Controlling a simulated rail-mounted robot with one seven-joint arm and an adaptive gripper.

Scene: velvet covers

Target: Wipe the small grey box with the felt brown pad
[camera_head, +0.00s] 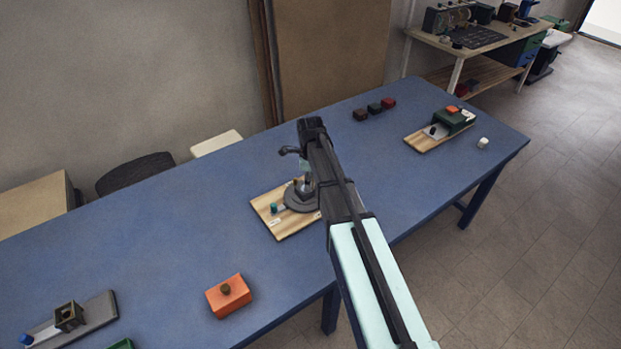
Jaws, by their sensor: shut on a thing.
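My arm reaches in from the lower right, and my gripper (302,185) points down over a wooden board (284,228) in the middle of the blue table. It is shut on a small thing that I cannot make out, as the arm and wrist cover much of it. A dark grey round piece (299,200) is on the board just under my gripper. A small teal piece (274,208) and a white label are beside it. I cannot clearly pick out the small grey box or the felt brown pad.
An orange block with a brown knob (228,296) is near the front edge of the table (180,240). A grey base with a brown open box (69,316) is lower left. Dark and red blocks (375,109) and another board (425,143) are at the right.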

